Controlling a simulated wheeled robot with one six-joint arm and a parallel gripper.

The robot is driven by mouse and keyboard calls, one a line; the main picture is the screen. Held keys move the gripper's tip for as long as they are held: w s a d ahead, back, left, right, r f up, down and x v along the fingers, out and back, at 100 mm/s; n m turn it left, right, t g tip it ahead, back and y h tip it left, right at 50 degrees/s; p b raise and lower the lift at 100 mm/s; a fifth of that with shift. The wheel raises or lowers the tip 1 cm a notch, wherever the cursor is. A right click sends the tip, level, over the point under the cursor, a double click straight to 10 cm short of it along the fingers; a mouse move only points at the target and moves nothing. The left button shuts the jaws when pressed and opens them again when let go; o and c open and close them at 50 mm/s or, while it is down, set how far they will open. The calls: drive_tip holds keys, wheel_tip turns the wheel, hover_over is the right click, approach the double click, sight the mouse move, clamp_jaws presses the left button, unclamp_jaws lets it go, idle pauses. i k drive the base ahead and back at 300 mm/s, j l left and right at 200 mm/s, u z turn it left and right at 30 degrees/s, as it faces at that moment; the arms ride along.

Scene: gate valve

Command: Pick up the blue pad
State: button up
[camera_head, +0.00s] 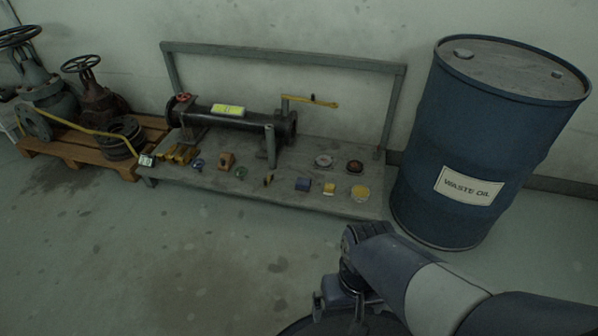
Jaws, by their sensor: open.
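The blue pad (303,184) is a small dark blue block lying flat on the low grey bench (230,193), towards its front right. A small yellow block (329,189) lies just to its right. My gripper (336,304) is at the bottom of the view, in front of the bench and well apart from the pad. It is open, and I see nothing held in it. My arm comes in from the lower right and partly hides the gripper; the pad is fully in view.
Round discs (360,192) and small fittings (226,160) lie around the pad. A black pipe (232,118) with a yellow lever (312,99) stands behind. A blue waste oil drum (485,140) stands at right, valves on a pallet (75,148) at left. The front floor is clear.

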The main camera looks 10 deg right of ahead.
sight(304, 184)
drive_tip(key=i+j+z, duration=0.1)
drive_tip(key=i+z, duration=0.15)
drive_tip(key=i, duration=0.2)
drive_tip(key=i+j+z, duration=0.25)
drive_tip(key=i, duration=0.2)
drive_tip(key=i+j+z, duration=0.25)
drive_tip(key=i, duration=0.2)
